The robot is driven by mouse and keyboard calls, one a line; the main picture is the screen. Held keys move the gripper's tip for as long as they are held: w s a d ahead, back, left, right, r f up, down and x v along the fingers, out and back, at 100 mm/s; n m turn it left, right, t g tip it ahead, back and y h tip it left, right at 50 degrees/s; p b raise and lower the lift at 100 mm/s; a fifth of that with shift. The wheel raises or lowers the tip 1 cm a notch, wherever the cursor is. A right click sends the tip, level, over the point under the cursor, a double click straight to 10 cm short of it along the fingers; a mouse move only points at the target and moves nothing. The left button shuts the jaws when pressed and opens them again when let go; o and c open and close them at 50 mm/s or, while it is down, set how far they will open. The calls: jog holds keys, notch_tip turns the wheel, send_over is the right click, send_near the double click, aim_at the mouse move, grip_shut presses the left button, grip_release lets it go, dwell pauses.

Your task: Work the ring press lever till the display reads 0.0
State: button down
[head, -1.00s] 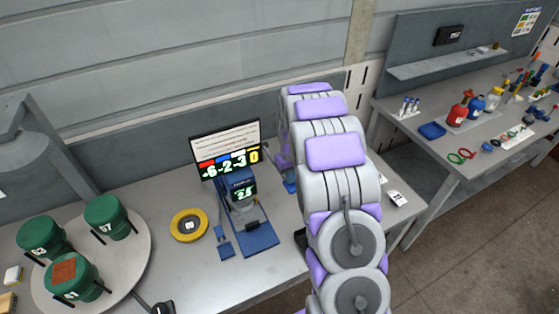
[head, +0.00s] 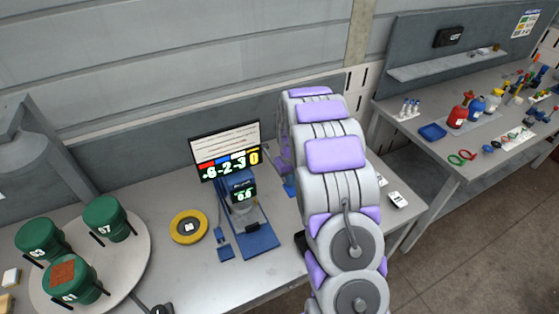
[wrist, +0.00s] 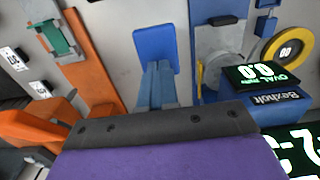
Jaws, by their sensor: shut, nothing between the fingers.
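The blue ring press (head: 250,230) stands on the table in the head view, with a grey round part under its small display (head: 244,194). In the wrist view the press (wrist: 220,75) is at the right, and its display (wrist: 262,74) reads 0.0. My gripper (wrist: 160,125), a purple body with a dark edge, fills the lower middle of the wrist view, shut and empty. Its contact with the lever cannot be seen. My arm hides it in the head view.
A monitor (head: 226,150) stands behind the press. A yellow ring (head: 189,227) lies left of it, also in the wrist view (wrist: 286,45). Green canisters (head: 105,218) stand on a round tray (head: 130,258). An orange fixture (wrist: 92,60) is at the left of the wrist view.

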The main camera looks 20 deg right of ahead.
notch_tip(320, 180, up, 12)
jog(key=p, duration=0.2)
jog(key=shift+r, duration=0.15)
dwell(0.7)
dwell(0.3)
jog(key=s+a+r+b, duration=0.1)
jog(key=s+a+b, duration=0.4)
jog(key=s, duration=0.4)
jog(key=s+a+b, duration=0.4)
jog(key=s+a, duration=0.2)
jog(key=s, duration=0.3)
jog(key=s+a+f+b, duration=0.1)
jog(key=s+f+b, duration=0.1)
jog(key=s, duration=0.5)
jog(key=s+a+f+g+b, duration=0.1)
jog(key=s+a+f+b, duration=0.1)
jog(key=s, duration=0.5)
jog(key=s+a+f+b, duration=0.2)
jog(key=s+f+b, duration=0.1)
jog(key=s, duration=0.5)
jog(key=shift+a+g+b, duration=0.25)
jog(key=shift+g+b, duration=0.05)
jog(key=shift+g, duration=0.1)
